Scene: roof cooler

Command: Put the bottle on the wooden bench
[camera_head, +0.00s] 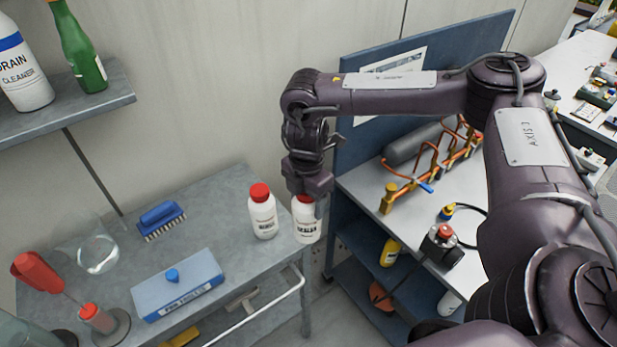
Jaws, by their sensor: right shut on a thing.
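My right gripper (307,192) points down and is shut on a white bottle (306,222). Its fingers cover part of the bottle's top. The held bottle is upright at the right end of the grey metal cart (215,215); I cannot tell whether its base touches the cart. A similar white bottle with a red cap (263,216) stands on the cart just left of it. No wooden bench can be made out in this view. My left gripper is not in view.
The cart also holds a blue brush (161,219), a blue box (178,287), and a glass flask (97,256). A wall shelf (75,109) bears a green bottle (79,50) and a drain cleaner bottle (20,70). A blue workstation (365,190) with copper pipes stands at right.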

